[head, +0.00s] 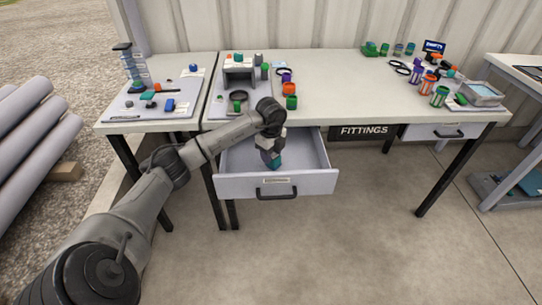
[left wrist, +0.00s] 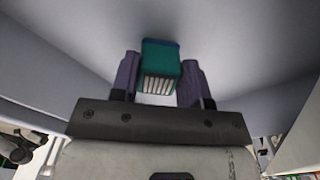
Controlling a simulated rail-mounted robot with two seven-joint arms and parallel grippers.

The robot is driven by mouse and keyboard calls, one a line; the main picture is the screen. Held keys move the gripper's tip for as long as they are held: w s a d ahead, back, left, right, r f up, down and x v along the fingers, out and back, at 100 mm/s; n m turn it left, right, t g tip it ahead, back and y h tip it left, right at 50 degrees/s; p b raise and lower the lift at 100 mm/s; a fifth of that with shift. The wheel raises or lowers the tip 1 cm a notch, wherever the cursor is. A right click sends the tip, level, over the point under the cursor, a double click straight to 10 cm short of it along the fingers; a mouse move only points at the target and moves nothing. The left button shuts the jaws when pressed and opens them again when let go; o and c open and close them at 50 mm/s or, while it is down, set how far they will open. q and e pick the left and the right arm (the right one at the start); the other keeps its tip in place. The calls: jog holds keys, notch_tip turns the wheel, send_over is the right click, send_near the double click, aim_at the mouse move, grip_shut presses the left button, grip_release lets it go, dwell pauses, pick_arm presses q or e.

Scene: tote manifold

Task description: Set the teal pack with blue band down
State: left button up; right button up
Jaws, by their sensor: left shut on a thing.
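The teal pack with blue band (head: 274,162) is low inside the open drawer (head: 293,185) under the table in the head view. My left gripper (head: 271,155) reaches down into the drawer and is shut on the pack. In the left wrist view the pack (left wrist: 160,68) sits between the two fingers of my left gripper (left wrist: 159,80), with its blue band at the far top edge and a striped end toward the camera. I cannot tell whether the pack touches the drawer floor. My right gripper is not in view.
The worktable (head: 330,90) stands above the drawer, with fittings, colored spools and a grey tray (head: 480,93) on it. A second drawer (head: 440,131) at the right is closed. The open drawer's walls surround the gripper closely; its floor shows no other objects.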

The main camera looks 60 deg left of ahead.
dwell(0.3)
pick_arm(q)
jog(key=o, duration=0.9)
jog(key=shift+f, duration=0.1)
jog(key=shift+o, duration=0.2)
notch_tip(320, 180, up, 12)
jog(key=p, duration=0.6)
jog(key=shift+r, duration=0.2)
